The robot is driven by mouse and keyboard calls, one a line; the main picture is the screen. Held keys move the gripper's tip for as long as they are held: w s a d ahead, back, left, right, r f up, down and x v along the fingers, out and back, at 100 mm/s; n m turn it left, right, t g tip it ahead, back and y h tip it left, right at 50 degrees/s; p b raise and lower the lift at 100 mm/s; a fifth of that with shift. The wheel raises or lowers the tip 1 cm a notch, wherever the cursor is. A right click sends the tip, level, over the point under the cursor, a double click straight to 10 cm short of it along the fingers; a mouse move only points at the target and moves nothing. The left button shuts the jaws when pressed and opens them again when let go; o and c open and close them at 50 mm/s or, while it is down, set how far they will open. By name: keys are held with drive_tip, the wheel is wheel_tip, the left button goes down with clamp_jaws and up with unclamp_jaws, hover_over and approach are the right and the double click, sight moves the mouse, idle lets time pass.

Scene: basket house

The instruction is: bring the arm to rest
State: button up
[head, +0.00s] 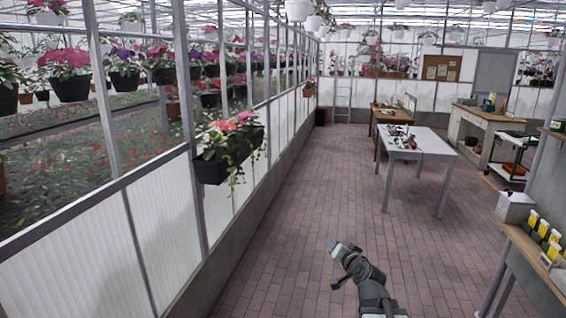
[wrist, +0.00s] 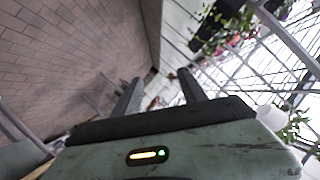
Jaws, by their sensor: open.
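My gripper (head: 331,243) shows at the bottom middle of the head view, held out over the brick floor with the arm reaching up from the bottom edge. In the wrist view my gripper (wrist: 158,88) has its two dark fingers apart, with nothing between them. It touches nothing that I can see.
A white table (head: 425,143) with small items stands ahead to the right, a wooden table (head: 388,115) behind it. A wooden bench (head: 530,258) with boxes is at the near right. A flower planter (head: 228,155) hangs on the left glass wall. The brick floor (head: 310,195) between is clear.

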drive_tip(key=s+a+f+n+g+y, duration=0.2)
drive_tip(key=s+a+f+n+g, duration=0.4)
drive_tip(key=a+f, duration=0.35)
drive_tip(key=s+d+f+g+h, duration=0.2)
drive_tip(key=s+d+f+g, duration=0.1)
drive_tip(key=s, duration=0.5)
drive_tip(key=s+d+f+g+h, duration=0.2)
drive_tip(key=s+d+f+g, duration=0.1)
drive_tip(key=s, duration=0.6)
drive_tip(key=shift+d+f+g, duration=0.2)
drive_tip(key=shift+f+g, duration=0.35)
drive_tip(key=shift+g, duration=0.55)
drive_tip(key=shift+c, duration=1.5)
drive_tip(key=shift+a, duration=0.3)
drive_tip(key=shift+a, duration=0.1)
